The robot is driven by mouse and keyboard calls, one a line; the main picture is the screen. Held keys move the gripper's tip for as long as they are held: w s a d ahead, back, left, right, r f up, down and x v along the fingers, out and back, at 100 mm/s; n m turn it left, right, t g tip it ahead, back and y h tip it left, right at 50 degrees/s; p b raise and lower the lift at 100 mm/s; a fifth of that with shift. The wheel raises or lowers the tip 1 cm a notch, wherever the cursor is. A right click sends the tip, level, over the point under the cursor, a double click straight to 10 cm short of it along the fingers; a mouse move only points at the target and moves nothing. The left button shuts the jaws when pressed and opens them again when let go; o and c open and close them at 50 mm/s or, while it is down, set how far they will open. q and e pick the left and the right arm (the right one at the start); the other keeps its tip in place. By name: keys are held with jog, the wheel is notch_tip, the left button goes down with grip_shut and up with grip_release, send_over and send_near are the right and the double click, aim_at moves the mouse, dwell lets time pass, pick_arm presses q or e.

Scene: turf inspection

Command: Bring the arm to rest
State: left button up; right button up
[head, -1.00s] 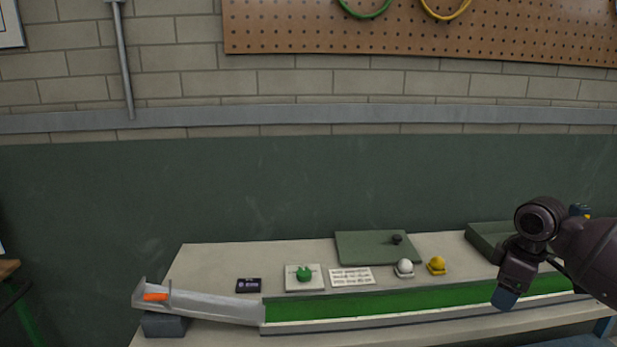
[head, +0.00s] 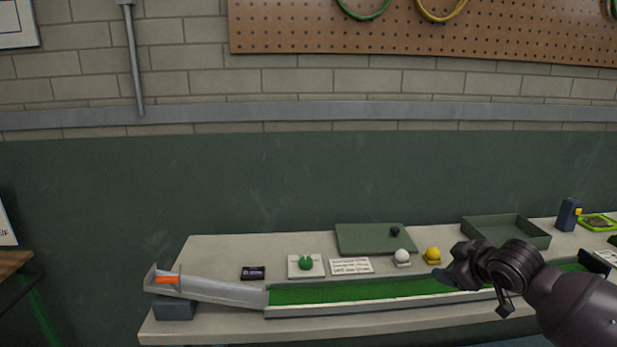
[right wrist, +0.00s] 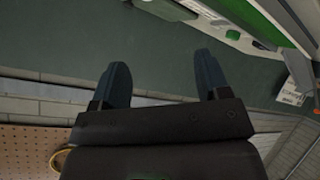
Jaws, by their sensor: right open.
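My right arm comes in from the lower right in the head view, and its gripper (head: 448,278) is over the front of the bench, in front of the green turf strip (head: 360,291). In the right wrist view the two fingers (right wrist: 162,85) stand wide apart with nothing between them, so it is open and empty. Behind them that view shows the dark green wall, tilted, with part of the bench at the top. My left gripper is not in view.
A ramp (head: 225,292) with an orange piece (head: 167,280) joins the turf's left end. Behind the turf are a dark box (head: 253,273), a green item (head: 305,263), a card (head: 351,266), a white ball (head: 402,255), a yellow ball (head: 433,254) and a green tray (head: 506,245).

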jog(key=s+a+f+m+t+y, duration=0.1)
jog(key=s+a+f+t, duration=0.15)
jog(key=s+f, duration=0.35)
jog(key=s+a+f+m+t, duration=0.1)
jog(key=s+a+f, duration=0.2)
jog(key=s+f, duration=0.3)
jog(key=s+f+m+g+h, duration=0.1)
jog(key=s+f+m, duration=0.1)
jog(key=s+f, duration=0.3)
jog(key=s+d+f+m+g+h, duration=0.1)
jog(key=s+f, duration=0.4)
jog(key=s, duration=0.6)
jog(key=s+d+f+m+g+h, duration=0.1)
jog(key=s+f+m+h, duration=0.1)
jog(key=s+f, duration=0.4)
jog(key=s+m, duration=0.1)
jog(key=s, duration=0.2)
jog(key=shift+a, duration=0.1)
